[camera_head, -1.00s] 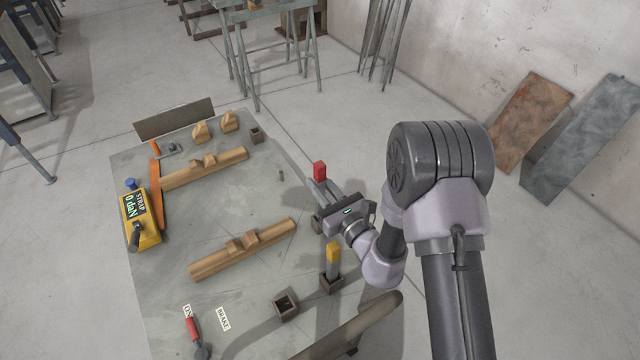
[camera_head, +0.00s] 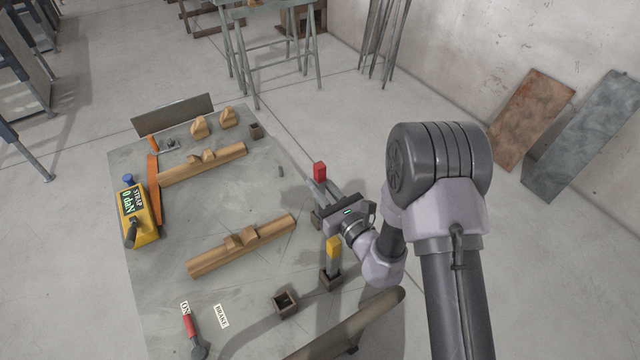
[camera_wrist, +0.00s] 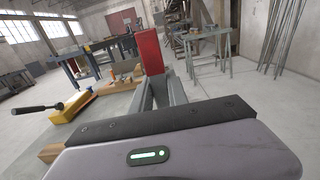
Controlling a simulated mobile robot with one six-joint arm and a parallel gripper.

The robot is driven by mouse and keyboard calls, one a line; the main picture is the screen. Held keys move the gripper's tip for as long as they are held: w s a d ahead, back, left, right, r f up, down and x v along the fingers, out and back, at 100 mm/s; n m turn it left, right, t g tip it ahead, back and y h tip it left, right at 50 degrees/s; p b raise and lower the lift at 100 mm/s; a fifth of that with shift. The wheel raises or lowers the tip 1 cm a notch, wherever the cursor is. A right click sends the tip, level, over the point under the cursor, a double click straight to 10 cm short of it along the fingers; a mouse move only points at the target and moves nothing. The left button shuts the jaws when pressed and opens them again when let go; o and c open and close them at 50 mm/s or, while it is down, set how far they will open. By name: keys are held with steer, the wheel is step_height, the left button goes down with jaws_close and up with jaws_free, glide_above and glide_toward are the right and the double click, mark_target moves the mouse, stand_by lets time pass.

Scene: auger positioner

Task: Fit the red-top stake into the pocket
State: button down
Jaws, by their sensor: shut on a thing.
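The red-top stake (camera_head: 320,170) stands up from between the fingers of my gripper (camera_head: 322,188). In the wrist view its red block (camera_wrist: 150,52) rises above the gripper fingers (camera_wrist: 165,92); the fingers hide its lower part. My gripper is shut on the stake, at the table's right edge. An empty square pocket (camera_head: 286,303) sits at the front of the table. A second small pocket (camera_head: 256,131) is at the back right corner. A third pocket (camera_head: 330,281) holds a yellow-top stake (camera_head: 333,250), upright, just below my gripper in the picture.
The grey table (camera_head: 190,225) bears two wooden bars (camera_head: 245,245), a yellow strap box (camera_head: 137,215), an orange strip (camera_head: 154,190) and a red-handled lever (camera_head: 191,330). Floor right of the table's back is clear.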

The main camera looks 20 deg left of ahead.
steer(key=shift+f+b, duration=0.45)
steer(key=shift+f, duration=0.15)
steer(key=shift+f+b, duration=0.55)
steer(key=shift+f, duration=0.25)
steer(key=c, duration=1.2)
jaws_free()
steer(key=shift+f, duration=0.1)
